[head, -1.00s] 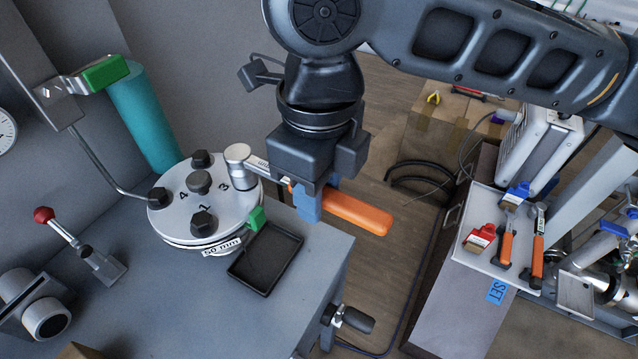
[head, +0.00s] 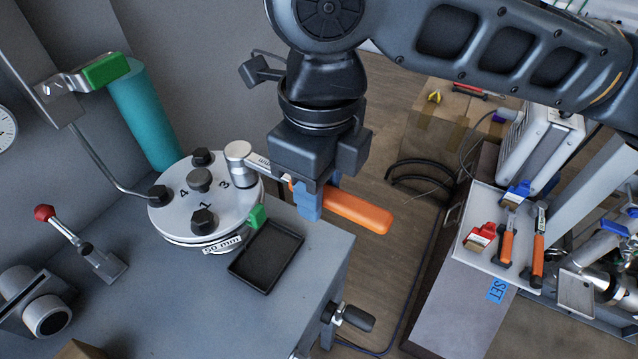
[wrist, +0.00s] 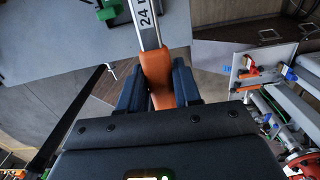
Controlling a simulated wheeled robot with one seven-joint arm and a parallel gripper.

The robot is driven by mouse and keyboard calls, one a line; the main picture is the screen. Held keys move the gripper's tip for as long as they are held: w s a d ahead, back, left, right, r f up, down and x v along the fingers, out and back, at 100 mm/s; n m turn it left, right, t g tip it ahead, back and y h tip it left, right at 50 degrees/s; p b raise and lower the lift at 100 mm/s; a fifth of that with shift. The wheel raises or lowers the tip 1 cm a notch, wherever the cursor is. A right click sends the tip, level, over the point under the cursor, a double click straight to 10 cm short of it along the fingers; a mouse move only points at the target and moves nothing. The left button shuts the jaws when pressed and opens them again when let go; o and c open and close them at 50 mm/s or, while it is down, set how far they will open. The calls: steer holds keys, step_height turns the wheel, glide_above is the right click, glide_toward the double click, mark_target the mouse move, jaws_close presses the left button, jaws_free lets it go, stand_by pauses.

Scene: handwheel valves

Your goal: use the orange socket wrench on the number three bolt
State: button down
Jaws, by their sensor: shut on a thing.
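My gripper (head: 318,200) is shut on the orange handle (head: 358,212) of the socket wrench. The handle sticks out to the right of the blue fingers. In the wrist view the orange handle (wrist: 156,75) lies between the dark blue fingers, and the metal shank with a "24" marking runs up out of frame. In the head view the silver socket head (head: 239,162) sits over the bolt position by the number 3 on the round flange (head: 230,205). It covers that bolt. Dark bolts stand at the other positions, such as the one near number 1 (head: 203,222).
A black tray (head: 266,256) lies on the grey bench beside the flange, with a green block (head: 257,216) near it. A red-knobbed lever (head: 62,228) stands at left. A side table at right holds brushes and orange-handled tools (head: 507,246).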

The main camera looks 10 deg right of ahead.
steer(key=shift+r, duration=0.15)
steer(key=shift+r+p, duration=0.2)
steer(key=shift+p, duration=0.35)
stand_by(0.3)
steer(key=shift+s+a, duration=0.1)
stand_by(0.3)
steer(key=shift+s+a+m, duration=0.25)
steer(key=shift+m, duration=0.15)
steer(key=shift+r, duration=0.15)
stand_by(0.3)
steer(key=shift+r+p, duration=0.25)
steer(key=shift+p, duration=0.1)
steer(key=shift+r, duration=0.3)
steer(key=shift+r+p, duration=0.15)
steer(key=shift+p, duration=0.15)
